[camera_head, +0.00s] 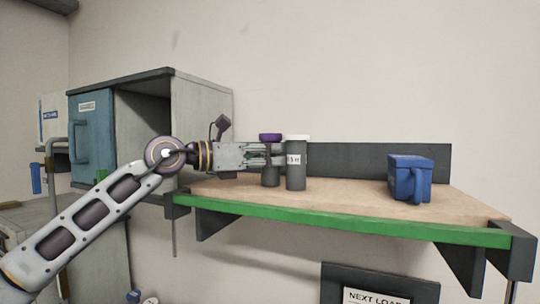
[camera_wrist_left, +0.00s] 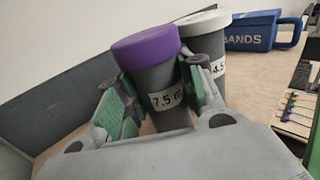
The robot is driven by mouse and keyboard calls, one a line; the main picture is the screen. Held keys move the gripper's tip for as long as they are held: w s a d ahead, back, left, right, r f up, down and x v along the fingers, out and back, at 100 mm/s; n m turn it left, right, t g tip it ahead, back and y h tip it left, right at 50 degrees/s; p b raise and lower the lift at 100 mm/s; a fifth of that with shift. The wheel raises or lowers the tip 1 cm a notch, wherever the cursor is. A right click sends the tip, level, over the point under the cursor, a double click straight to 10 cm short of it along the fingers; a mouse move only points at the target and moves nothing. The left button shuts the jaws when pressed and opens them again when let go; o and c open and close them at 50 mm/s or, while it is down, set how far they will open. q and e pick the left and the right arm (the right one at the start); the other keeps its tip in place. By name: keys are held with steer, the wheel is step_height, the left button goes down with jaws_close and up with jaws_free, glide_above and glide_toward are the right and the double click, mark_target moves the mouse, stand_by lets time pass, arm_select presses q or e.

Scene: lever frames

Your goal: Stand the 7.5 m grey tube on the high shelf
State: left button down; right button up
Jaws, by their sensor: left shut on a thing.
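The grey 7.5 m tube with a purple cap (camera_head: 270,176) is upright at the left part of the high shelf (camera_head: 350,207). In the left wrist view the same tube (camera_wrist_left: 155,80) shows its "7.5 m" label between the green finger pads. My left gripper (camera_head: 268,155) reaches in level from the left and is shut on this tube. The tube's foot is at the shelf top; I cannot tell whether it bears on it. My right gripper is not in view.
A grey tube with a white cap (camera_head: 296,178), labelled 4.5 in the wrist view, stands close right of the held tube. A blue "BANDS" box (camera_head: 408,178) stands farther right. An open grey cabinet (camera_head: 203,110) is at left. The shelf between tubes and box is clear.

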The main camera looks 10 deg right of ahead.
arm_select(q)
steer(key=shift+s+a, duration=0.1)
steer(key=shift+a, duration=0.65)
steer(key=shift+d, duration=0.5)
steer(key=shift+a+f, duration=0.1)
steer(key=shift+f, duration=0.1)
steer(key=c, duration=0.9)
jaws_free()
steer(key=shift+a, duration=0.15)
steer(key=shift+c, duration=0.2)
steer(key=shift+r, duration=0.2)
steer(key=shift+s+a+f, duration=0.1)
steer(key=shift+s+a, duration=0.05)
steer(key=shift+a, duration=0.35)
steer(key=b+v, duration=0.4)
steer(key=v, duration=0.6)
steer(key=shift+a, duration=0.4)
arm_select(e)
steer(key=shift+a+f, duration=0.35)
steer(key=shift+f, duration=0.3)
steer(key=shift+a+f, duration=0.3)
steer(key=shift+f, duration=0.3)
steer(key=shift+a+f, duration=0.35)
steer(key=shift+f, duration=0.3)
